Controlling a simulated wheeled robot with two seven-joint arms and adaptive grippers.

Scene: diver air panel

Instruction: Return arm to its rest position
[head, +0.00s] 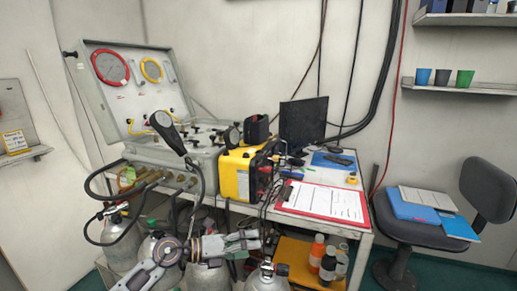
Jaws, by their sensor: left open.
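My left arm (150,272) comes in from the bottom left, bent at a round grey joint. My left gripper (252,240) points to the right and is open, with nothing seen between its fingers. It is low in front of the table, over the silver gas cylinders (207,277). The diver air panel (130,85) stands open at the back left, with a red-rimmed gauge (110,68) and a yellow-rimmed gauge (151,70). My right gripper is not in view.
A yellow device (236,177), a red clipboard (322,202) and a dark monitor (303,121) are on the table. Black hoses (90,222) loop at the left. Bottles (328,264) stand on a lower shelf. An office chair (425,225) is at the right.

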